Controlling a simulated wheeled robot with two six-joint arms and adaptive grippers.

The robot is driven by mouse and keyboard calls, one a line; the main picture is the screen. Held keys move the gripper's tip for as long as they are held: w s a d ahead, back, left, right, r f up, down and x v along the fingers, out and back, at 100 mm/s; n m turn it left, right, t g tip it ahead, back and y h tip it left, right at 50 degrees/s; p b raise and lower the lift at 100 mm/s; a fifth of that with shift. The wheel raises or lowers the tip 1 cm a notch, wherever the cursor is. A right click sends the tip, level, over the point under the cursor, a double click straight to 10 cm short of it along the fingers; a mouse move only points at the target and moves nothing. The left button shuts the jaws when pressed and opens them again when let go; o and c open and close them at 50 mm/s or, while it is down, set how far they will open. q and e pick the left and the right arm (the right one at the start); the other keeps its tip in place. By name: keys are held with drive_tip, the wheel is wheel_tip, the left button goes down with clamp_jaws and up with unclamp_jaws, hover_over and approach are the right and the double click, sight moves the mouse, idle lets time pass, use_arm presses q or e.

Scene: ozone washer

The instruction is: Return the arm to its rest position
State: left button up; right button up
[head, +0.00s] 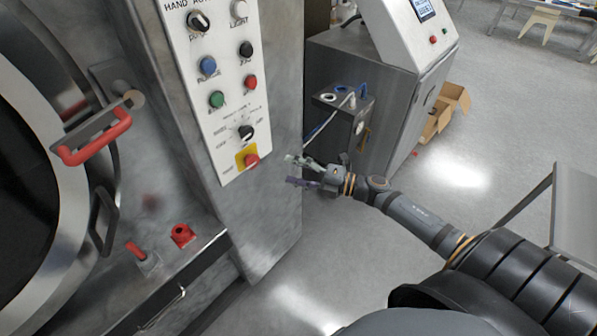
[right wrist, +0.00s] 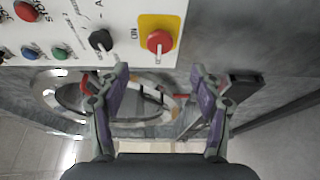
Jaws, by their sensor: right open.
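My right arm (head: 420,217) reaches in from the lower right of the head view. Its gripper (head: 292,170) is near the right edge of the washer's control panel (head: 217,85), beside the red knob on a yellow plate (head: 250,159). In the right wrist view the gripper (right wrist: 160,90) has its two fingers wide apart with nothing between them. The red knob (right wrist: 160,42) shows just above and between the fingertips in that view; I see no clear contact. My left gripper is not in view.
The washer's round door with a red handle (head: 95,140) stands at left. A red fitting (head: 182,235) sits on the ledge below. A grey cabinet (head: 340,60) with a screen console stands behind my right gripper. A grey table (head: 575,225) is at right. Floor between is clear.

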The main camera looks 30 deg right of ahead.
drive_tip(key=shift+s+d, duration=0.5)
drive_tip(key=d+f+m+t+h, duration=0.2)
drive_tip(key=d+f+m+h, duration=0.75)
drive_tip(key=f, duration=0.65)
drive_tip(key=s+d+f+m+g+h, duration=0.1)
drive_tip(key=s+d+f+m, duration=0.25)
drive_tip(key=f, duration=0.35)
drive_tip(key=s+d+f+m+g+h, duration=0.2)
drive_tip(key=d+f+m, duration=0.15)
drive_tip(key=f, duration=0.25)
drive_tip(key=s+a+f+m+g+h, duration=0.2)
drive_tip(key=s+f+m+g, duration=0.15)
drive_tip(key=s+f, duration=0.7)
drive_tip(key=s+a+f+m+g, duration=0.2)
drive_tip(key=s+a+f, duration=0.2)
drive_tip(key=s, duration=0.4)
drive_tip(key=s+a+f+m+g+y, duration=0.1)
drive_tip(key=s+a+f+m+g, duration=0.1)
drive_tip(key=s+f, duration=0.4)
drive_tip(key=s+a+f+m+g, duration=0.2)
drive_tip(key=s+a+f, duration=0.3)
drive_tip(key=s, duration=0.4)
drive_tip(key=shift+s+a+f+m+g+b, duration=0.15)
drive_tip(key=shift+s+a+m+g+b, duration=0.25)
drive_tip(key=shift+a+g, duration=0.35)
